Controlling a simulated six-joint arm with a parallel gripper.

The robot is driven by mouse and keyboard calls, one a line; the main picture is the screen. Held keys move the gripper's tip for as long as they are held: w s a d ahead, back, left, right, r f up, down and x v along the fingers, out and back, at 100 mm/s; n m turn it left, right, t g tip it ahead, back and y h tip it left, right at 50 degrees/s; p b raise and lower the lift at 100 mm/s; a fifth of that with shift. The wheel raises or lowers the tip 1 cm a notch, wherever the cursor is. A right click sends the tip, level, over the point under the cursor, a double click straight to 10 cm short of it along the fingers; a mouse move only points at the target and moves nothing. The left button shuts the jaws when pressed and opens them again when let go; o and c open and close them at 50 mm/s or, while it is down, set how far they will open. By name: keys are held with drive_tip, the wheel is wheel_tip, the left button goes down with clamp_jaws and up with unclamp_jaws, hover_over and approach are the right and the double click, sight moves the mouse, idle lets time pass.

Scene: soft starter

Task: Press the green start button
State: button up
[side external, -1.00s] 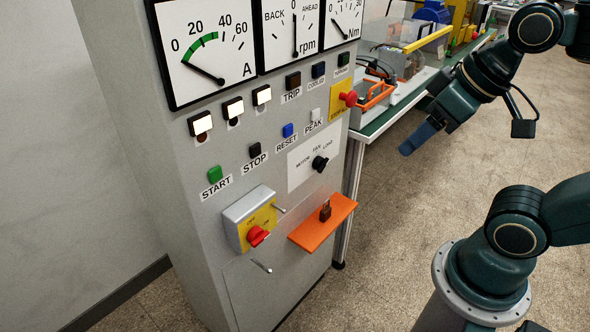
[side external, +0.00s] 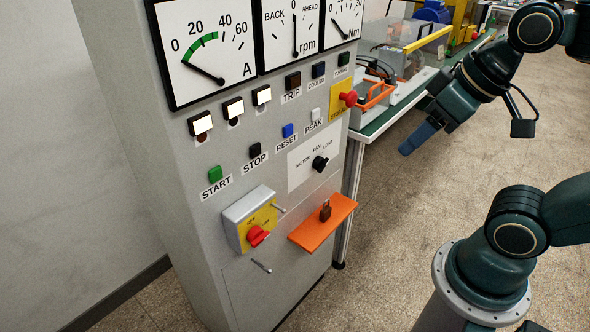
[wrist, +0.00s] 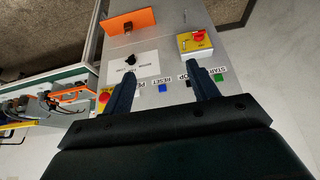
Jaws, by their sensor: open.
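The green start button (side external: 214,174) sits at the left end of a button row on the grey cabinet, above its START label. In the wrist view the green button (wrist: 218,77) shows just right of the right finger. My gripper (side external: 405,150) is in the air right of the cabinet, well apart from the buttons. In the wrist view my gripper (wrist: 164,80) has its two fingers spread wide with nothing between them. The black stop button (side external: 255,150) is beside the start button and is partly hidden by a finger in the wrist view.
The blue reset button (side external: 288,130) and white peak button (side external: 316,114) continue the row. A red emergency button (side external: 348,98), a red rotary switch (side external: 257,236) on a yellow plate, and an orange shelf (side external: 320,228) with a padlock (side external: 325,210) stick out. Open floor lies right of the cabinet.

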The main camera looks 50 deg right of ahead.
clamp_jaws()
idle(1.5)
